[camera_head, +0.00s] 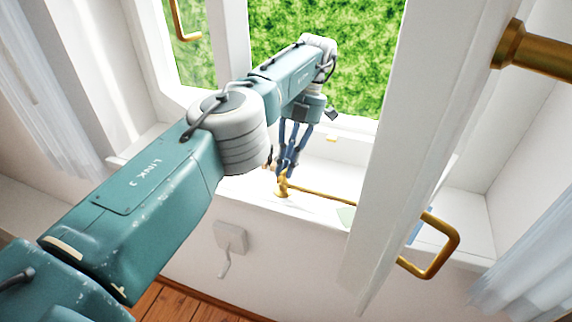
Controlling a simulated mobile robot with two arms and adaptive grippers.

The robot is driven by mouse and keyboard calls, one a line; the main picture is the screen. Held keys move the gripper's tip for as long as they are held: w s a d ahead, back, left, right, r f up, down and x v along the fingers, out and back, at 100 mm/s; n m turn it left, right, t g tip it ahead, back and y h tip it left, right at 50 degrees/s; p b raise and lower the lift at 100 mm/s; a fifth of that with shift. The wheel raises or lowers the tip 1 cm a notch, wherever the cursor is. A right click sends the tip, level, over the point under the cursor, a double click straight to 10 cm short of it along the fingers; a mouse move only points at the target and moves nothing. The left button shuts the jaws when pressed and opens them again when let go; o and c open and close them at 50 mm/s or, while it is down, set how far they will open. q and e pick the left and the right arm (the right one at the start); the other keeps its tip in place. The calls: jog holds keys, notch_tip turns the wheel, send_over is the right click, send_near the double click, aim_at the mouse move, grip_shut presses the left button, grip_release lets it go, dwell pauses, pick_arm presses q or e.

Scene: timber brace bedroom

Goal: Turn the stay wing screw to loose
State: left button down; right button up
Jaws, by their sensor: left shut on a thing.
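The brass stay wing screw (283,186) stands on the white window sill, at the left end of the thin brass stay rod (322,196). The rod runs right toward the open window sash (394,130). My left gripper (284,172) points down from above and is shut on the wing screw. Its fingers hide the upper part of the screw, and I cannot tell how far the screw is turned. My right gripper is not in view.
The open sash stands to the right, with a brass handle (436,248) low on it. Another brass handle (183,22) is at the upper left. A white wall fitting (230,238) sits below the sill. Curtains (535,265) hang at both sides.

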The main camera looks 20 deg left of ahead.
pick_arm(q)
jog(key=shift+w+r, duration=0.15)
jog(key=shift+r, duration=0.05)
jog(key=c, duration=1.8)
grip_release()
jog(key=shift+o, duration=0.2)
jog(key=shift+f, duration=0.1)
jog(key=shift+m, duration=0.3)
